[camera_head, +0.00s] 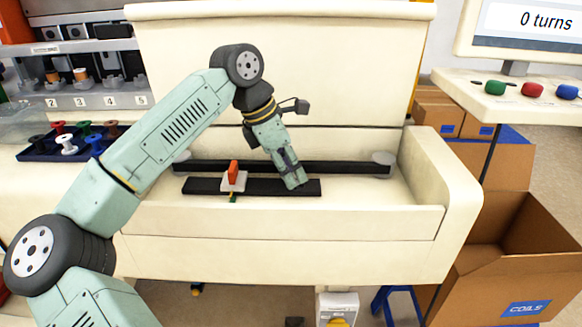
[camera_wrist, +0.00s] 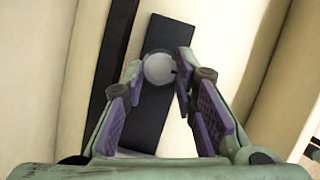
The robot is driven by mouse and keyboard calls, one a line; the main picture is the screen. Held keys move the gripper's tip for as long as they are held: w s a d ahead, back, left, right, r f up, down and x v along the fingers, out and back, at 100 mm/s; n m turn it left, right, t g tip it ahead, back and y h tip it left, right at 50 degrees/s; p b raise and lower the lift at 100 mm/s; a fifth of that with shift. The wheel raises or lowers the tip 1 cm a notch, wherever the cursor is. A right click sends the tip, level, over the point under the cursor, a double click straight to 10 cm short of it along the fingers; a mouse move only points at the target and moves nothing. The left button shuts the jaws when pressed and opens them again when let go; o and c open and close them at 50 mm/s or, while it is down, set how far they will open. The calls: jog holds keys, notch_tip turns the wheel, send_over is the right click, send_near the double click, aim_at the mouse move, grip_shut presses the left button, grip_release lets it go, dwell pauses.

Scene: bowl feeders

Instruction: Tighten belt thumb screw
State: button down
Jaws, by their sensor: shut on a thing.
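The thumb screw (camera_wrist: 159,69) shows in the wrist view as a pale grey round knob with a small dark mark at its right edge. It stands over a dark plate (camera_wrist: 171,38). My gripper (camera_wrist: 160,76) has its two fingers on either side of the knob, shut on it. In the head view my gripper (camera_head: 297,185) points down at the right part of the dark plate (camera_head: 208,186) and hides the knob. A long black belt (camera_head: 335,168) runs behind the plate between two pale round ends.
A white block with a red-orange piece (camera_head: 233,173) sits on the plate left of my gripper. The cream trough's front wall (camera_head: 330,220) runs close in front. A screen (camera_head: 520,28) reads "0 turns". Coloured buttons (camera_head: 531,90) and an open cardboard box (camera_head: 510,245) are at right.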

jog(key=shift+m, duration=0.3)
jog(key=c, duration=1.3)
grip_release()
